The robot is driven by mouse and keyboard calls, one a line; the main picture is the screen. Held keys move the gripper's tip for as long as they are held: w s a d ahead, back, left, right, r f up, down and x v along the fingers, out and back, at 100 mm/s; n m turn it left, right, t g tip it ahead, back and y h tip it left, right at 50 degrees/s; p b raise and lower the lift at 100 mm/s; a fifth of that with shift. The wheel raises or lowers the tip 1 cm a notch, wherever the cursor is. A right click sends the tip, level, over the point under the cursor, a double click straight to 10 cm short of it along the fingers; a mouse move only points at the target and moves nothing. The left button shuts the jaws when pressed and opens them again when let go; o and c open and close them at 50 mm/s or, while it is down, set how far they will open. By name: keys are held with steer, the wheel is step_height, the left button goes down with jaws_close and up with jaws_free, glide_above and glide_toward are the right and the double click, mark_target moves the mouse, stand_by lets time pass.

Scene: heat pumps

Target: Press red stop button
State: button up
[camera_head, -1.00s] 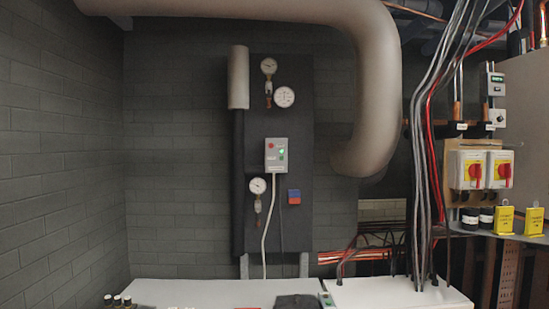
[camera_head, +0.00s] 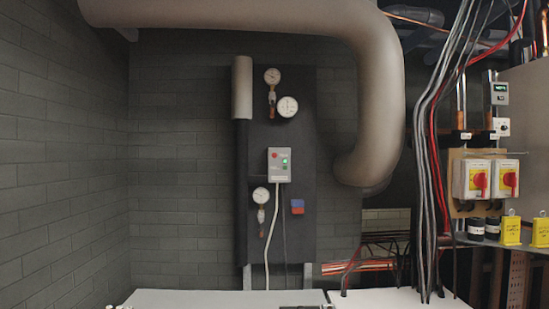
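A small grey control box (camera_head: 279,165) is mounted on the dark panel in the middle of the view. A pale cable hangs from the bottom of the box. My gripper is not clearly visible in this view, so its distance to the box and its opening cannot be seen.
Pressure gauges (camera_head: 288,107) sit above and below the box on the dark panel (camera_head: 310,220). A thick insulated pipe (camera_head: 378,100) curves down to the right. Red-and-yellow switches (camera_head: 479,180) and hanging cables are at right. A white surface (camera_head: 220,299) lies below.

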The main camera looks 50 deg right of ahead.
jaws_close()
stand_by(1.1)
